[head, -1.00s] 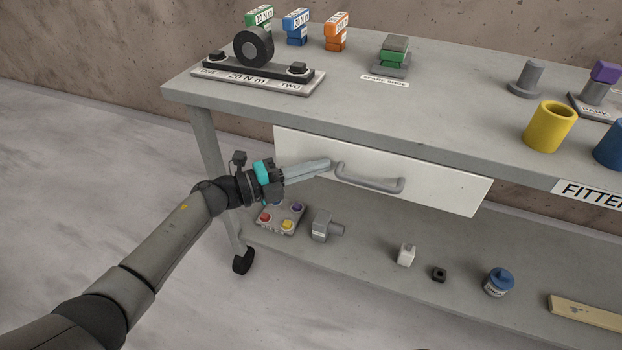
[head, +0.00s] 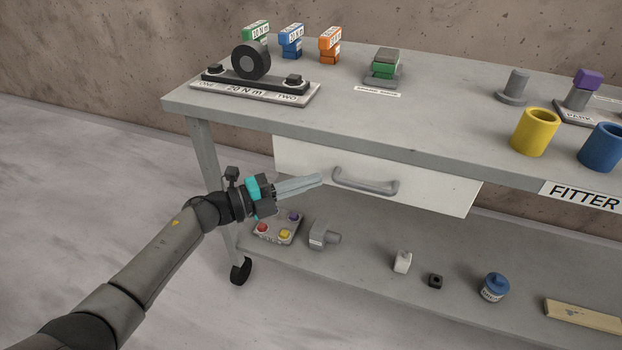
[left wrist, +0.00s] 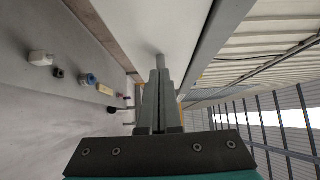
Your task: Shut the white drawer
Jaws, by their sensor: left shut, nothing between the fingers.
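The white drawer (head: 430,195) hangs under the bench top, with its top edge up against the underside of the bench's front edge. No open gap into it shows, but I cannot tell whether it is fully in. Its grey bar handle (head: 368,187) is on the front. In the left wrist view the white drawer front (left wrist: 140,25) lies ahead, with the handle (left wrist: 161,61) end-on past the fingertips. My left gripper (head: 320,179) is shut and empty, its tips just left of the handle's left end, seemingly apart from it. My right gripper is not in view.
The grey bench top (head: 430,115) holds a yellow cup (head: 536,132), a blue cup (head: 603,147), fixtures and coloured blocks. The lower shelf (head: 355,270) has a button box (head: 277,227), a grey fitting (head: 323,236) and a blue-lidded jar (head: 494,287). Floor at left is clear.

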